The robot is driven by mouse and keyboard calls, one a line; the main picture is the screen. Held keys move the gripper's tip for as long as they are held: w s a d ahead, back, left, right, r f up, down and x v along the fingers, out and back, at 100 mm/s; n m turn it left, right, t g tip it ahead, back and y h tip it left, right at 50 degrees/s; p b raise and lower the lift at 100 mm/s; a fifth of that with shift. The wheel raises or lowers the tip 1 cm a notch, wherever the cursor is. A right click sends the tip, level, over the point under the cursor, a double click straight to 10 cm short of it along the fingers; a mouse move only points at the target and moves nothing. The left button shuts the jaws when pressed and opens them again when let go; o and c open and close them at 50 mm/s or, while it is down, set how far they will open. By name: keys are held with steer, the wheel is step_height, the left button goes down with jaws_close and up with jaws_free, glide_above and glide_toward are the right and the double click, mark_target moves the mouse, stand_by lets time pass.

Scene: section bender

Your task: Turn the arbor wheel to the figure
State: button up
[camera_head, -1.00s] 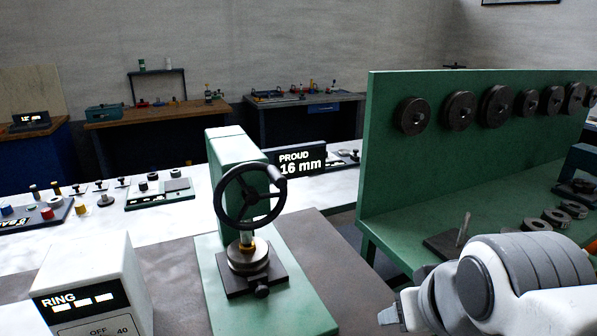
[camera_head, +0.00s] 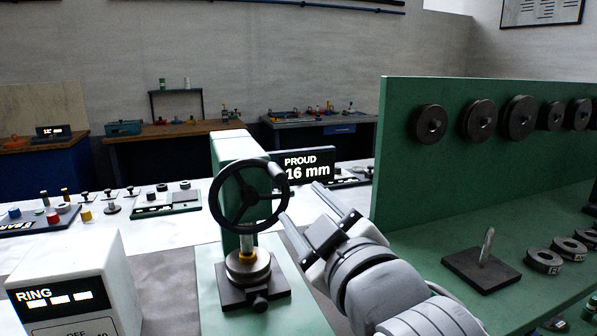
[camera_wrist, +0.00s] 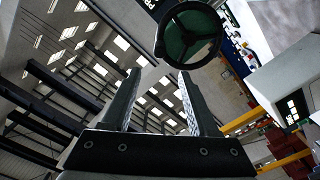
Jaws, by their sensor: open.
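The arbor wheel (camera_head: 247,196) is a black spoked handwheel with a knob on its rim, mounted on a green machine (camera_head: 235,148). A display (camera_head: 306,164) behind it reads "PROUD 16 mm". My gripper (camera_head: 318,204) is open and empty, just right of the wheel and apart from it in the picture. In the wrist view the wheel (camera_wrist: 190,34) shows beyond the upper ends of the open fingers (camera_wrist: 157,98). Below the wheel, a round clamp (camera_head: 247,265) sits on a dark square block.
A white box labelled RING (camera_head: 75,285) stands at the front left. A green rack (camera_head: 450,180) with several dark discs stands on the right, close behind my arm. A dark plate with an upright pin (camera_head: 483,262) lies on its shelf. Workbenches (camera_head: 165,135) line the far wall.

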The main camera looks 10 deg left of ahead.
mark_target(281, 177)
steer(key=shift+p+x, duration=2.75)
steer(key=shift+x, duration=0.1)
steer(key=x, duration=0.3)
steer(key=shift+w+r+p, duration=0.15)
steer(key=shift+r+p, duration=0.05)
steer(key=shift+p, duration=0.75)
steer(key=w+p, duration=0.1)
steer(key=p, duration=0.1)
steer(key=shift+a+p, duration=0.25)
steer(key=shift+p, duration=0.15)
steer(key=p, duration=0.2)
steer(key=shift+w+a+p, duration=0.15)
steer(key=shift+w+p, duration=0.15)
steer(key=shift+p, duration=0.05)
steer(key=p, duration=0.3)
steer(key=shift+w+a+p, duration=0.15)
steer(key=shift+w+p, duration=0.1)
steer(key=shift+p, duration=0.05)
steer(key=x, duration=0.5)
steer(key=shift+w+a+f, duration=0.2)
steer(key=shift+w+f, duration=0.05)
steer(key=shift+w, duration=0.1)
steer(key=shift+c, duration=0.2)
